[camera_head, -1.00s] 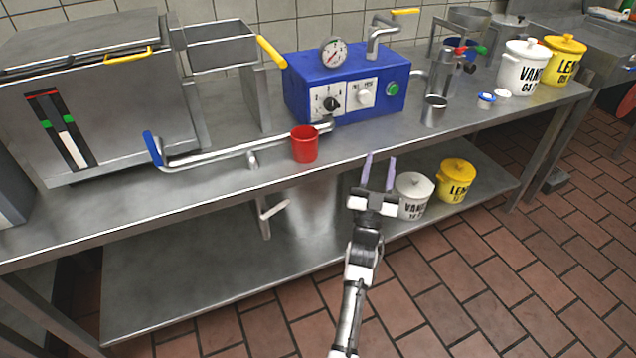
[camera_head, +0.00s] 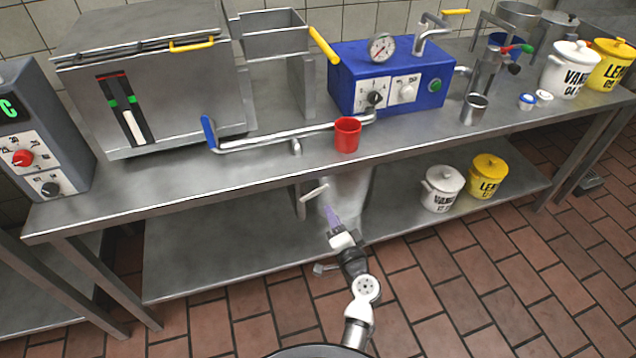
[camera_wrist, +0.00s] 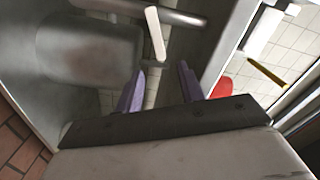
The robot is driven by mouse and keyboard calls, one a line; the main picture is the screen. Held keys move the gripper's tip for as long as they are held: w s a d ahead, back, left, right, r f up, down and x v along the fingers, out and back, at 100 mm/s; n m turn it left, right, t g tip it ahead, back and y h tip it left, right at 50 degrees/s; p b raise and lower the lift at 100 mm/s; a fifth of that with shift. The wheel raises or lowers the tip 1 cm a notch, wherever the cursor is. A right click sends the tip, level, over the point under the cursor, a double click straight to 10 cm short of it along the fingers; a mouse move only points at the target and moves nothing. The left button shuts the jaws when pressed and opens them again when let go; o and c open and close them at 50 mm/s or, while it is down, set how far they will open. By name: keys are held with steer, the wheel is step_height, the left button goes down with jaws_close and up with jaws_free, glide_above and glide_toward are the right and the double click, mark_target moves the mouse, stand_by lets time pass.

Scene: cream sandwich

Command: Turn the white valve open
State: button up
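The white valve handle (camera_head: 314,193) is a short light lever on a metal pipe below the table's front edge, in front of a steel cylinder (camera_head: 345,195). It also shows in the wrist view as a pale bar (camera_wrist: 155,32) at the top centre. My gripper (camera_head: 329,212) is just below the handle in the head view, pointing up at it. In the wrist view its two purple fingers (camera_wrist: 160,84) stand apart with nothing between them. The handle lies beyond the fingertips, and no contact shows.
The steel table's front edge (camera_head: 270,175) runs above my gripper. A red cup (camera_head: 347,134) stands near that edge above the valve. A white pot (camera_head: 441,188) and a yellow pot (camera_head: 488,176) stand on the lower shelf (camera_head: 230,255) to the right.

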mark_target(322, 190)
steer(key=p+x, duration=0.2)
steer(key=x, duration=1.1)
jaws_close()
